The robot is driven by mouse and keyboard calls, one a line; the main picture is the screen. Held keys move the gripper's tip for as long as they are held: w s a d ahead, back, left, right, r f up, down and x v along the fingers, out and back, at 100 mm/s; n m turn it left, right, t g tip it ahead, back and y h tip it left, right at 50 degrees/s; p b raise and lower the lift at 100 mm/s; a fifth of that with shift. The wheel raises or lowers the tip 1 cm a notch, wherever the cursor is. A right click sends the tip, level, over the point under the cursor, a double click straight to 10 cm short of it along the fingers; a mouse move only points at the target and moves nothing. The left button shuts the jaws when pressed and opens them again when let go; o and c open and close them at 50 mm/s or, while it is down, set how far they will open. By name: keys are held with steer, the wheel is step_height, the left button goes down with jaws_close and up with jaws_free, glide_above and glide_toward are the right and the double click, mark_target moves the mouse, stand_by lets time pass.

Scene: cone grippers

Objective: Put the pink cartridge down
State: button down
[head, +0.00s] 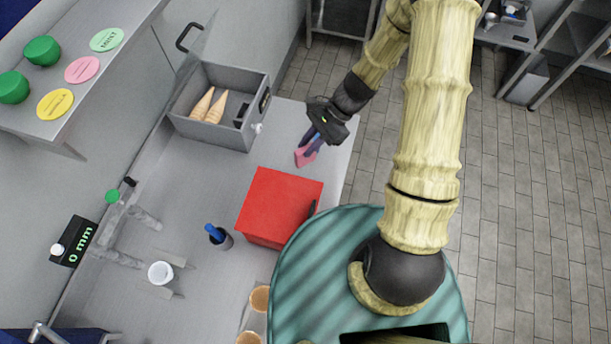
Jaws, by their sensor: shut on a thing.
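The pink cartridge (305,155) is at the tips of my gripper (311,147), near the right edge of the grey counter, behind the red box. My gripper points down and is shut on the cartridge. The fingers hide part of it. I cannot tell from this one view whether the cartridge touches the counter or is held just above it.
A red box (278,203) stands close in front of my gripper. A grey open bin (222,128) with cones (203,104) is at the back left. A dark cup with a blue-handled tool (219,237) and a white cup (160,273) stand left. The counter's middle left is clear.

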stand_by(0.3)
steer(key=shift+f+p, duration=0.8)
steer(key=shift+f, duration=2.1)
steer(key=shift+f+p, duration=0.65)
steer(key=shift+f, duration=1.45)
steer(key=c, duration=1.3)
jaws_free()
steer(key=shift+w+r, duration=0.1)
steer(key=b+v, duration=0.3)
steer(key=v, duration=0.9)
